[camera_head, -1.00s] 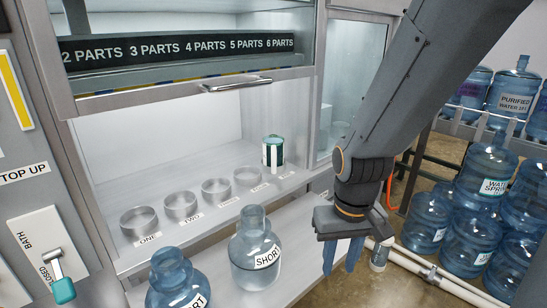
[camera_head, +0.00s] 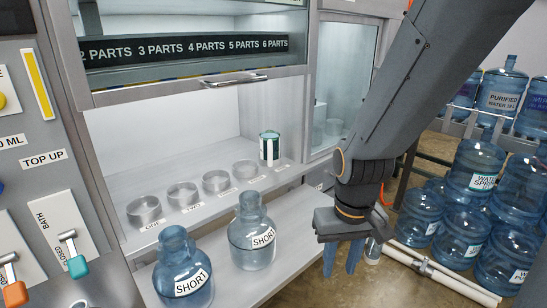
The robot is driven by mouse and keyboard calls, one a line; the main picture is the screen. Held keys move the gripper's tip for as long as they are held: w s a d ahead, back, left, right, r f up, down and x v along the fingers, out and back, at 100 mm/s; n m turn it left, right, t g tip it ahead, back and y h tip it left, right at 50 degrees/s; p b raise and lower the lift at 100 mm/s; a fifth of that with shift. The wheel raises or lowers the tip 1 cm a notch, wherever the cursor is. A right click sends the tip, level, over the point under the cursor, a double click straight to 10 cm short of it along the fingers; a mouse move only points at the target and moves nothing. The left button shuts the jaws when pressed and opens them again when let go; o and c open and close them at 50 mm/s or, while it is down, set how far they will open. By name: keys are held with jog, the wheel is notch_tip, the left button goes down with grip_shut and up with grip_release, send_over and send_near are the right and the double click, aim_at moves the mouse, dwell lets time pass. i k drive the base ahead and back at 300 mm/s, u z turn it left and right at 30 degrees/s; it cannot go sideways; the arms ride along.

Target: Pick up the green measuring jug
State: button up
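The green measuring jug (camera_head: 270,151), a small green cylinder with a white stripe, stands upright at the back right of the metal shelf inside the open cabinet. My gripper (camera_head: 341,262) hangs outside the cabinet, to the right of and nearer than the jug. Its two blue fingers point down, apart with a gap between them, and nothing shows between them. The jug is fully clear of my gripper.
Several round metal rings (camera_head: 182,194) line the shelf left of the jug. Two blue bottles marked SHORT (camera_head: 252,240) stand on the lower ledge. A raised glass door with a handle (camera_head: 234,81) hangs above. Large water bottles (camera_head: 472,170) stand at right.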

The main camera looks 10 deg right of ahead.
aim_at(269, 140)
jog(key=z, duration=0.55)
jog(key=i, duration=1.05)
jog(key=u, duration=0.05)
